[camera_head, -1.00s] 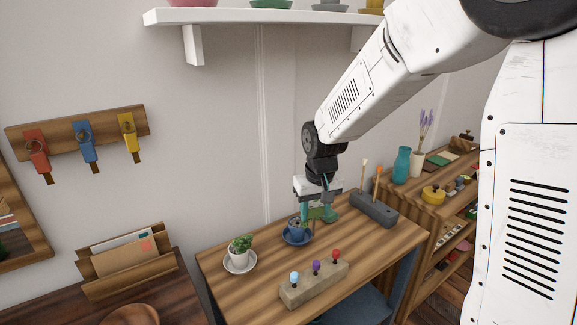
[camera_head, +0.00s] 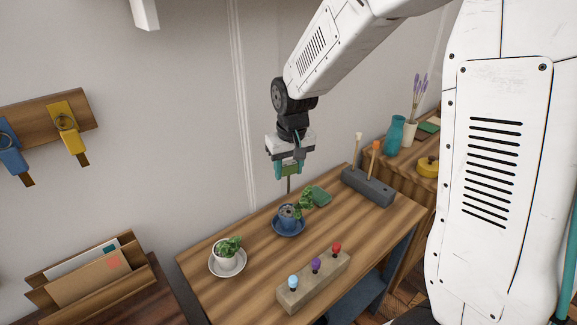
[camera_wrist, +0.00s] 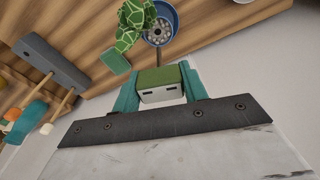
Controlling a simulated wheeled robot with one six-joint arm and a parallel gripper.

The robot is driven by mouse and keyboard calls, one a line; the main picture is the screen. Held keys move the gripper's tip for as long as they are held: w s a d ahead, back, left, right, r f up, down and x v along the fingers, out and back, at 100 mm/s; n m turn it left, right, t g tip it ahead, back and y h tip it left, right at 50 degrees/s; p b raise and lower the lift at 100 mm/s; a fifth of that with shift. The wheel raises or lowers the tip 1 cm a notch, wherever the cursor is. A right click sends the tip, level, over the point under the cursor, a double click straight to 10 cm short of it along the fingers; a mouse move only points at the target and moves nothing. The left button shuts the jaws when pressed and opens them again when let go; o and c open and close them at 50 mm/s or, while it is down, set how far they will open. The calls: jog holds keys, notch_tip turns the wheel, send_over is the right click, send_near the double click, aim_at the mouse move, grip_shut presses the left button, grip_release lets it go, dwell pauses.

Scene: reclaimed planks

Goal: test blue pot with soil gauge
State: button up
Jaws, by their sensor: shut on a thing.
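The blue pot (camera_head: 289,217) stands upright on a blue saucer (camera_head: 289,230) on the wooden table. A leafy green plant (camera_head: 306,201) shows at its right; I cannot tell whether it grows from this pot. The pot's speckled soil shows in the wrist view (camera_wrist: 157,31). My gripper (camera_head: 290,172), with teal fingers, is shut on the green soil gauge (camera_head: 291,171). The gauge's thin probe points down, above and behind the blue pot in the head view. In the wrist view, the gauge (camera_wrist: 160,83) sits between the fingers. The probe lines up with the pot; its depth is unclear.
A white pot with a plant (camera_head: 228,257) stands at left. A block with coloured knobs (camera_head: 314,284) lies in front. A grey holder with two sticks (camera_head: 368,187) and a small green item (camera_head: 320,196) are at the right and back. Bare wood lies between them.

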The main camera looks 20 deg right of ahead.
aim_at(288, 179)
jog(key=shift+s+f, duration=0.1)
jog(key=shift+f, duration=2.8)
jog(key=shift+f, duration=2.45)
jog(key=o, duration=1.1)
jog(key=r, duration=0.5)
jog(key=s+r, duration=0.1)
jog(key=r, duration=0.1)
jog(key=shift+r, duration=0.35)
